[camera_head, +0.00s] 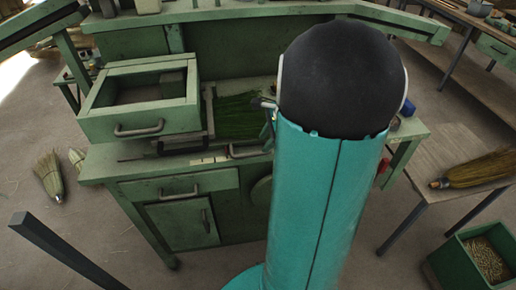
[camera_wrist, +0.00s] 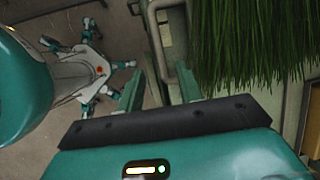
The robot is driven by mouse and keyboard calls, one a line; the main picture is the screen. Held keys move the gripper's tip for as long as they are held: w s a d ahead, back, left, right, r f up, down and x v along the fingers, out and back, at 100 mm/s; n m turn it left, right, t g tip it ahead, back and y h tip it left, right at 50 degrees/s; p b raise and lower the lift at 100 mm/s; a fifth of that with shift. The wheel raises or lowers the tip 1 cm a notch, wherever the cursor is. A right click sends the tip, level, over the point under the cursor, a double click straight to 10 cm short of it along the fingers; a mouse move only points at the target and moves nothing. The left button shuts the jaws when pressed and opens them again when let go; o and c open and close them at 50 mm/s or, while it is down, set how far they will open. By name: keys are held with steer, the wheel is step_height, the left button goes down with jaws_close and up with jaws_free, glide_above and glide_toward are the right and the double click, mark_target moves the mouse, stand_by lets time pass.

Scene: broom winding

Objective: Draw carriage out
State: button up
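A green carriage with a dark grey bar handle (camera_head: 246,151) sits in the middle of the workbench, in front of a bed of green bristles (camera_head: 238,117). My arm hides its right part. In the wrist view my gripper (camera_wrist: 160,88) is open, with one finger on each side. A grey bar handle (camera_wrist: 155,45) runs lengthwise between the two fingers, and I cannot tell whether either finger touches it. The bristles (camera_wrist: 250,40) hang at the right of that view. In the head view my gripper is mostly hidden behind my arm.
A green box with a handle (camera_head: 140,122) stands on the workbench (camera_head: 100,165) at the left. A side table (camera_head: 450,150) with a broom (camera_head: 480,170) and a green crate (camera_head: 450,262) are at the right. Brooms (camera_head: 49,177) lie on the floor at left.

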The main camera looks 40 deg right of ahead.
mark_target(257, 153)
steer(key=shift+x, duration=2.8)
jaws_close()
